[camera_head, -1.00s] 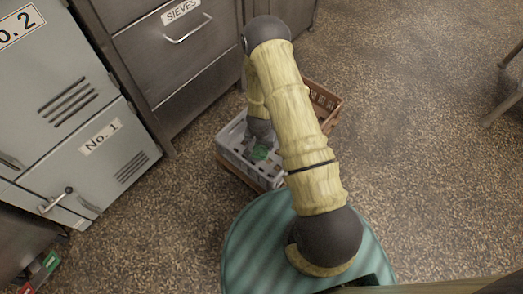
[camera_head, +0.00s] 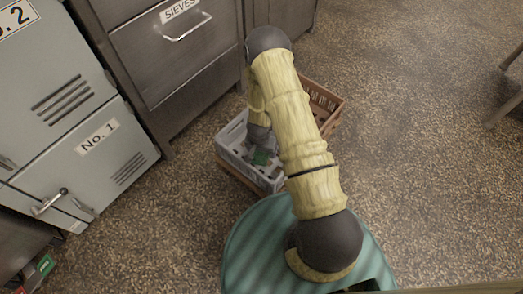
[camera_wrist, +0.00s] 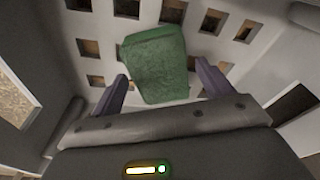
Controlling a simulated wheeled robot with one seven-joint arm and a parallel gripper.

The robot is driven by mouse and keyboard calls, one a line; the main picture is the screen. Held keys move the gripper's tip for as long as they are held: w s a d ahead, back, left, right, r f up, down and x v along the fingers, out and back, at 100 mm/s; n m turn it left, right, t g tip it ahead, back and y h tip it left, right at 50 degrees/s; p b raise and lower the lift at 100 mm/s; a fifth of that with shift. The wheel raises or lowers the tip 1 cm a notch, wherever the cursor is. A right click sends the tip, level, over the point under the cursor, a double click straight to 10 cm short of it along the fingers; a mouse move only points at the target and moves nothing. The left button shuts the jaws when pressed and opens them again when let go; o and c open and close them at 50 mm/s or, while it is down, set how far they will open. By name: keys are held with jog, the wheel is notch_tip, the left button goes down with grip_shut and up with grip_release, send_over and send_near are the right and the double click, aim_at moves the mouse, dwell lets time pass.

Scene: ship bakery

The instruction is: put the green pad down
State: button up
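The green pad (camera_wrist: 154,64) is in the grey crate (camera_head: 228,146), over its perforated floor. In the head view the pad (camera_head: 261,157) is a small green patch below my wrist. In the wrist view my gripper (camera_wrist: 161,72) reaches down into the crate with its two purple fingers wide apart. The pad sits just past and between the fingertips. A gap shows on its right side, and its left edge is close to the left fingertip. I cannot tell surely whether the pad lies flat on the floor.
A brown crate (camera_head: 325,103) stands behind the grey crate. Grey lockers (camera_head: 80,140) and a steel drawer cabinet (camera_head: 180,60) stand to the left and back. Speckled floor is clear to the right, with a stool leg at the far right.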

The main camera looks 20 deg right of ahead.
notch_tip(320, 180, up, 12)
jog(key=s+p, duration=0.1)
jog(key=p, duration=0.6)
jog(key=shift+s+a, duration=0.3)
jog(key=shift+a, duration=0.15)
jog(key=shift+r, duration=0.1)
notch_tip(320, 180, up, 18)
jog(key=n+y, duration=0.1)
jog(key=n, duration=0.2)
send_over(260, 156)
jog(key=s, duration=0.1)
jog(key=s+d+r+n+t, duration=0.1)
jog(key=s+r+n, duration=0.2)
jog(key=s+r, duration=0.8)
jog(key=v, duration=0.3)
jog(key=shift+d, duration=0.1)
